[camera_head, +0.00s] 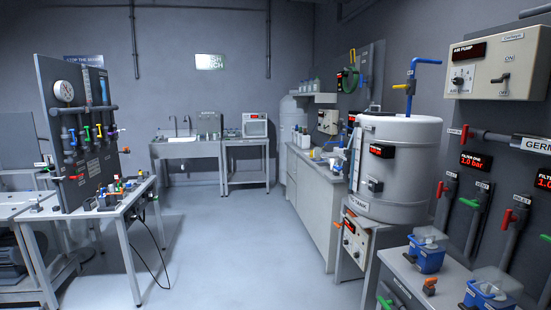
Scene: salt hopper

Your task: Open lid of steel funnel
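I do not clearly see a steel funnel or its lid. A large pale metal cylindrical tank (405,190) with a lidded-looking top stands at the right; I cannot tell whether it is the funnel. It carries a small red display (382,150) and a dark box (375,185) on its side. Neither of my grippers is in view.
A table (95,212) with an upright panel (68,165) of gauges and coloured valves stands at the left. A bench (415,277) with blue containers (428,258) is at the lower right. A sink (185,147) is at the back. The middle floor (225,245) is clear.

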